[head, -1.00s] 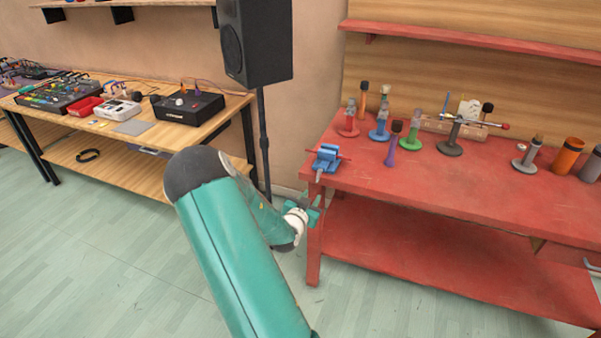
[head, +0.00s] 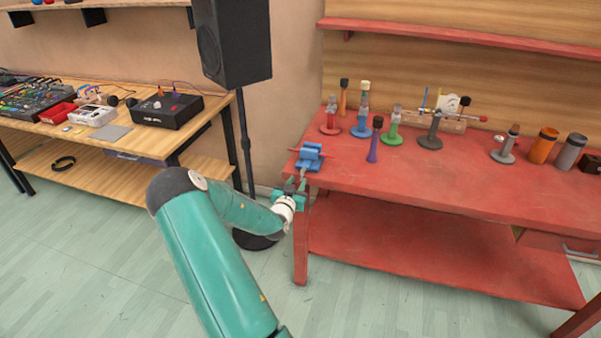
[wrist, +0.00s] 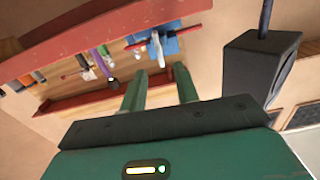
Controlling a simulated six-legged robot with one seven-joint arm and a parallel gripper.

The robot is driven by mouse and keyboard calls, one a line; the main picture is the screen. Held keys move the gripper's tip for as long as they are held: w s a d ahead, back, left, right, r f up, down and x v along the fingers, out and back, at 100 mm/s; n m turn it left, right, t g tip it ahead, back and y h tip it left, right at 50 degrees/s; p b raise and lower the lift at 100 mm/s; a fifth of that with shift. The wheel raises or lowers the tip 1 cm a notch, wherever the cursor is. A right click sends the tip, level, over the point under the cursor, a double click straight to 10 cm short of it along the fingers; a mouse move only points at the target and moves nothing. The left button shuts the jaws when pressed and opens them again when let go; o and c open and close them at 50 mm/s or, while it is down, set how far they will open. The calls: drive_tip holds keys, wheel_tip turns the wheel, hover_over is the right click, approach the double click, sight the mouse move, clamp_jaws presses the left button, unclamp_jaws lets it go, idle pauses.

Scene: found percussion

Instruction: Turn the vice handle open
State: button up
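The small blue vice (head: 310,155) sits at the near left corner of the red workbench (head: 400,180). A thin red bar crosses it, and a grey lever-like part (head: 303,173) sticks out over the bench edge. In the wrist view, which is upside down, the blue vice (wrist: 168,44) and the pale grey part (wrist: 157,50) appear just beyond my fingertips. My gripper (head: 296,184) is just off the bench corner, below and in front of the vice. In the wrist view my gripper (wrist: 160,74) is open and empty, its two green fingers apart. Contact with the grey part is not visible.
Several coloured bottle-like items stand on the bench, including a purple one (head: 374,142) and an orange one (head: 542,146). A black speaker (head: 232,42) on a stand rises left of the bench. A wooden table (head: 150,145) with electronics is further left. The floor in front is clear.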

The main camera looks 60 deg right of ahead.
sight(302, 172)
drive_tip(key=d, duration=0.4)
drive_tip(key=w+d, duration=0.1)
drive_tip(key=d, duration=0.1)
drive_tip(key=shift+w+d, duration=0.1)
drive_tip(key=shift+d, duration=0.25)
drive_tip(key=shift+c, duration=0.4)
clamp_jaws()
